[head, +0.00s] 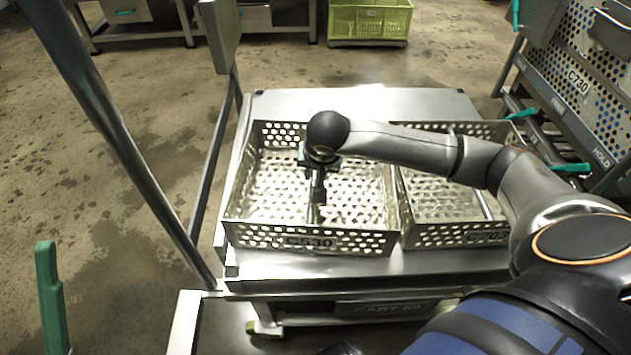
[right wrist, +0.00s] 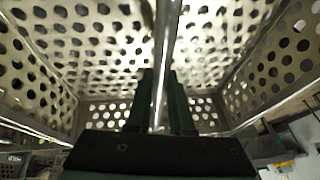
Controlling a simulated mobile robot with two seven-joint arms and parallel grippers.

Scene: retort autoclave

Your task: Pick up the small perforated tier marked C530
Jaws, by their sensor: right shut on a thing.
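The small perforated metal tier marked C530 (head: 310,240) sits on the cart at the left in the head view, its label on the front wall. It looks empty and upright. My right gripper (head: 317,190) reaches down into its middle and is shut on a thin metal bar of the tier. In the right wrist view the two dark green fingers (right wrist: 160,78) close around this bar, with perforated walls (right wrist: 265,75) around them. My wrist hides part of the tier's back wall.
A second perforated tier marked C703 (head: 455,236) stands close on the right, partly hidden by my right arm. Both are on the metal cart (head: 370,102). A rail post (head: 120,140) rises at the left.

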